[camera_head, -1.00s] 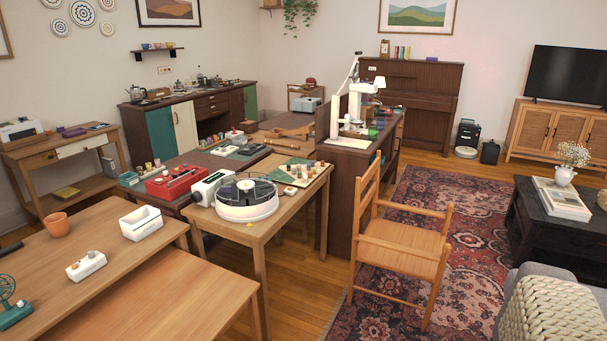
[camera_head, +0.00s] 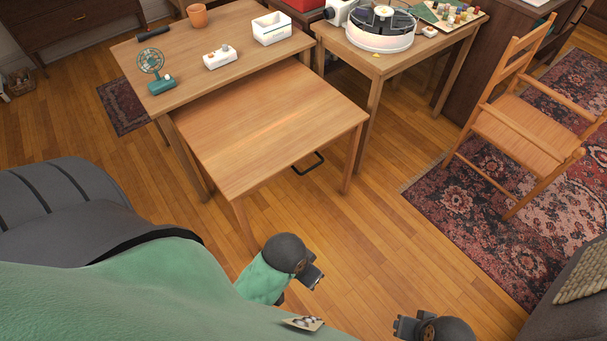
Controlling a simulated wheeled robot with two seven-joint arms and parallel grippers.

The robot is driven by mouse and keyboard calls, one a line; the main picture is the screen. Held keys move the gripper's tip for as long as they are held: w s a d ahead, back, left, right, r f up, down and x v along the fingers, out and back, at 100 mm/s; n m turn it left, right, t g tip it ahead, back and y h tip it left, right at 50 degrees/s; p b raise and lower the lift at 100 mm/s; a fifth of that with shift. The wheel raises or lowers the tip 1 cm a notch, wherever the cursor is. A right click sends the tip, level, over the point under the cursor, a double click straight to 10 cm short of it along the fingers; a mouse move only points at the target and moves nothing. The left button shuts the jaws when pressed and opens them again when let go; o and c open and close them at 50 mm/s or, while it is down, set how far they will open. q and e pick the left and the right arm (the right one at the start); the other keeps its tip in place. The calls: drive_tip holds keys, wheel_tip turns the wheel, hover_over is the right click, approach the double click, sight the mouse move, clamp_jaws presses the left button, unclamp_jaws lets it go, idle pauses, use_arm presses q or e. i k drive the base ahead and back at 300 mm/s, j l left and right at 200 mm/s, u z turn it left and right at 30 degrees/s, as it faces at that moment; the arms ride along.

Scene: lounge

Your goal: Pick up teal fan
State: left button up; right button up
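The teal fan (camera_head: 152,66) stands upright at the front left of the wooden table (camera_head: 188,88). It has a round caged head on a short neck and a boxy teal base. Nothing touches it in this view. Dark end parts of my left arm (camera_head: 312,277) show low in the middle, far below the fan and apart from it. Dark end parts of my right arm (camera_head: 405,327) show at the bottom edge, right of centre. I cannot make out fingers or anything held on either arm.
A black rod (camera_head: 153,34), orange cup (camera_head: 197,15), white switch box (camera_head: 220,57) and white bin (camera_head: 271,28) share the fan's table. A lower bare wooden table (camera_head: 268,128) with a black handle (camera_head: 308,164) juts out in front. A wooden chair (camera_head: 525,130) stands right.

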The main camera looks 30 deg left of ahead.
sight(158, 86)
drive_tip(key=u, duration=1.9)
